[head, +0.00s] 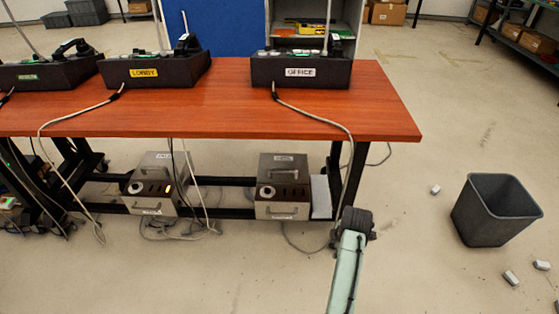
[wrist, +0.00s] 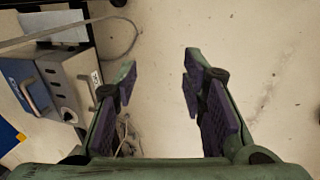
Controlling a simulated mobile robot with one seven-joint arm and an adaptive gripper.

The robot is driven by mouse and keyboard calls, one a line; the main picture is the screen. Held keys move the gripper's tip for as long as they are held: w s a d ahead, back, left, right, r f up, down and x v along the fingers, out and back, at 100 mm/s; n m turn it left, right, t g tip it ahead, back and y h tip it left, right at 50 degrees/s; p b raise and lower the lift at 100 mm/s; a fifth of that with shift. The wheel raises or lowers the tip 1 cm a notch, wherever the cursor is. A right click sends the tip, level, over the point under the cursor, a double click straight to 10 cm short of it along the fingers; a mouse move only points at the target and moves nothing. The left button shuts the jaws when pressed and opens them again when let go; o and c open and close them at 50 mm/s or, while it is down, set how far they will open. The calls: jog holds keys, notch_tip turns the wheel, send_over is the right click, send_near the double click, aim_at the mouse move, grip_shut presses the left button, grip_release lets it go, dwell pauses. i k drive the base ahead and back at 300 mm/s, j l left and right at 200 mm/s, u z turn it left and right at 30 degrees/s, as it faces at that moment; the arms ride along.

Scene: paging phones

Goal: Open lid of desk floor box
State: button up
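Two grey metal floor boxes stand under the desk (head: 230,115). The left floor box (head: 152,190) has a lit orange spot, and the right floor box (head: 283,192) stands near the desk's right leg. Both show a front handle and a round white part; their lids look shut, though small in the picture. In the wrist view a grey box (wrist: 72,75) with a blue panel and a handle is at the left edge, partly cut off. My gripper (wrist: 157,78) is open and empty over bare floor. In the head view it is at the arm's end, right of the right box and apart from it.
Black phone consoles marked LOBBY (head: 155,69) and OFFICE (head: 301,69) stand on the desk. Loose cables (head: 205,225) lie around the boxes and hang from the desk. A dark waste bin (head: 490,210) with litter nearby stands at right. Floor between desk and bin is mostly clear.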

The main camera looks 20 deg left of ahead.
aim_at(283, 167)
jog(key=i+j, duration=0.4)
jog(key=j, duration=0.15)
jog(key=i+j, duration=0.85)
jog(key=j, duration=0.2)
